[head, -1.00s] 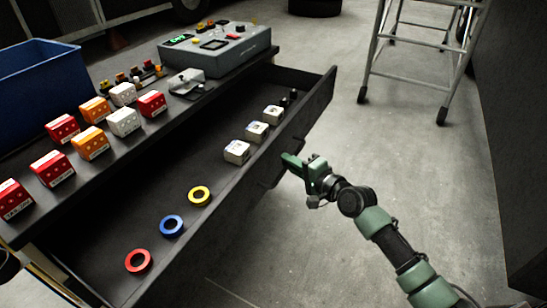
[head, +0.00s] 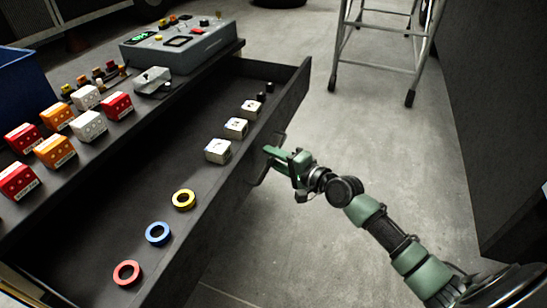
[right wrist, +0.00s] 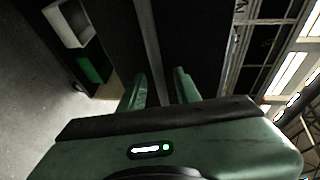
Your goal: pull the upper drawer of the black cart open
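The black cart (head: 22,232) stands at the left. Its upper drawer (head: 120,222) is pulled well out, with its inside in plain view. The drawer's handle (head: 281,138) is on the outer face of its front panel. My right gripper (head: 270,153) is at this handle, reaching in from the right. Exact finger contact is hard to see. My left gripper is out of view.
The drawer holds red, blue and yellow rings (head: 158,233), white blocks (head: 218,151) and small black pieces. Coloured blocks (head: 55,150), a grey control box (head: 185,48) and a blue bin (head: 22,95) are on the cart top. A stepladder (head: 385,70) stands behind clear floor.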

